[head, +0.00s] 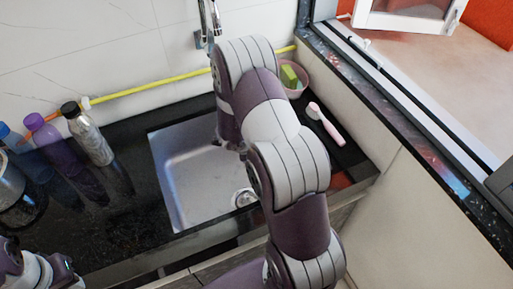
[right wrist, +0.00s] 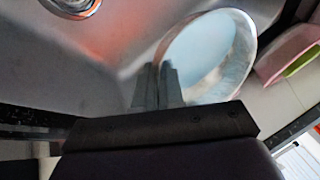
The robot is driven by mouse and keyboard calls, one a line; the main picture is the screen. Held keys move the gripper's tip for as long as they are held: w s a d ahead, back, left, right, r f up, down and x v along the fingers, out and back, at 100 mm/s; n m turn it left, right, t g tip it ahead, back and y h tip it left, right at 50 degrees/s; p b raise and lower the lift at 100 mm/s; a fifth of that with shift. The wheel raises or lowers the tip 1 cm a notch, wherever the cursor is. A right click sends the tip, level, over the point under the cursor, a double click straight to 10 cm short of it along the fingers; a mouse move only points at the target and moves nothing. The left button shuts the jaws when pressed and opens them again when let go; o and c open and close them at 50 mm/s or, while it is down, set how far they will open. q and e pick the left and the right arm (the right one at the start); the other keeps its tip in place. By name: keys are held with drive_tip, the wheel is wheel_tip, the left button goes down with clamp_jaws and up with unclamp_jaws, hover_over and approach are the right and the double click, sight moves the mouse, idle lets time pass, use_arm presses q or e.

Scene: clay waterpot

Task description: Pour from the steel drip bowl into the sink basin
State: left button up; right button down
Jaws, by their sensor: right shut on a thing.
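The sink basin (head: 185,185) is a grey steel recess in the black counter, partly hidden by my right arm in the head view. Its floor also shows in the right wrist view (right wrist: 110,55). The steel drip bowl (right wrist: 243,75) is round, with a shiny rim and a pale blue inside, and appears over the basin's edge area. My right gripper (right wrist: 165,85) is shut on the bowl's near rim. I cannot tell whether the pale blue is liquid. In the head view my arm hides the bowl and right gripper. My left gripper is out of view.
Several bottles, including a steel one (head: 88,134) and a purple one (head: 62,155), stand on the left counter. A pink container (head: 296,78) with a green sponge (head: 289,76) and a pink brush (head: 326,124) are right of the basin. The faucet (head: 208,25) is behind.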

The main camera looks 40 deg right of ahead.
drive_tip(key=shift+f+g+h, duration=0.3)
drive_tip(key=shift+f+h, duration=0.1)
drive_tip(key=shift+h, duration=0.4)
drive_tip(key=shift+w+h+p, duration=0.1)
drive_tip(key=shift+h+p, duration=0.3)
drive_tip(key=shift+p, duration=0.25)
drive_tip(key=shift+n+g, duration=0.3)
drive_tip(key=shift+a+h+p, duration=0.1)
drive_tip(key=shift+h+p, duration=0.2)
drive_tip(key=shift+h, duration=0.4)
